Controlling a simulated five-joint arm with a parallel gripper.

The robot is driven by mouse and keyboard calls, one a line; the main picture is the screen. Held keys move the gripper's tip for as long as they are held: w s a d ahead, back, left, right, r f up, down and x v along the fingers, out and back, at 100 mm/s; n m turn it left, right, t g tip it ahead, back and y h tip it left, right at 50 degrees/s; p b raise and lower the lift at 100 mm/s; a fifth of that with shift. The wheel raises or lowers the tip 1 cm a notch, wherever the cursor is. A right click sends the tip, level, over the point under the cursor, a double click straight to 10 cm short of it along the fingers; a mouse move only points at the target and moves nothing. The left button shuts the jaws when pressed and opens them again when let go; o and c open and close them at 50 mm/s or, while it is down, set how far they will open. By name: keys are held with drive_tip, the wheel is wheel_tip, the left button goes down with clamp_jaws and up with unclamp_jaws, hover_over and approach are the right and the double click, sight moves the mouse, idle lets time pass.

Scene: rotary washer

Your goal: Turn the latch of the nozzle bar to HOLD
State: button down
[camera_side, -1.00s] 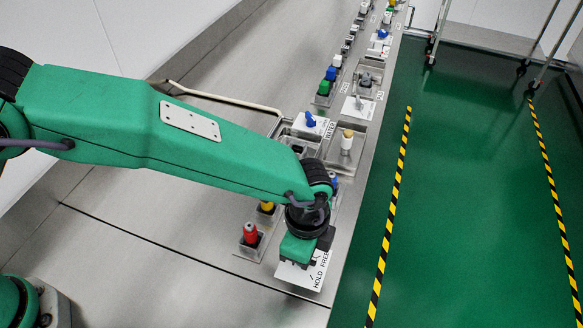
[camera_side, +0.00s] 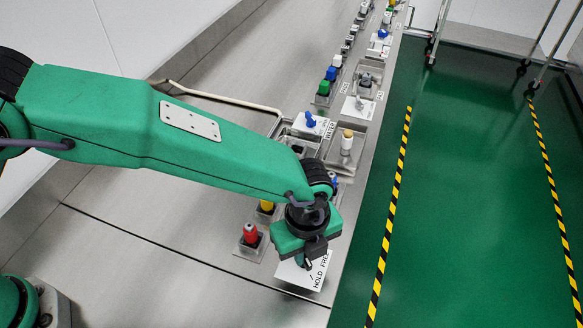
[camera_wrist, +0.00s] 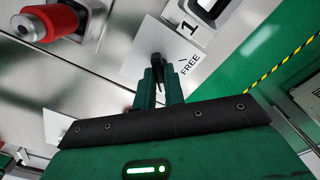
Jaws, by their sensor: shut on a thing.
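The latch (camera_wrist: 157,60) is a small black handle standing on a white label plate. My gripper (camera_wrist: 157,84) is shut on it, with the two green fingers close on either side. In the side view my gripper (camera_side: 306,262) is low over the same plate (camera_side: 318,275), which reads HOLD and FREE. In the wrist view the word FREE shows to the right of the latch on the plate (camera_wrist: 143,45); HOLD is not visible there. The gripper body hides most of the latch in the side view, so its pointing direction is hard to tell.
A red knob (camera_side: 250,233) in a square socket stands just left of my gripper; it also shows in the wrist view (camera_wrist: 45,22). A yellow knob (camera_side: 266,207) is behind it. More knobs and switches line the steel bench.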

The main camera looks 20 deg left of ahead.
drive_tip(key=shift+r, duration=0.1)
idle(0.3)
drive_tip(key=c, duration=1.5)
unclamp_jaws()
drive_tip(key=shift+r, duration=3.85)
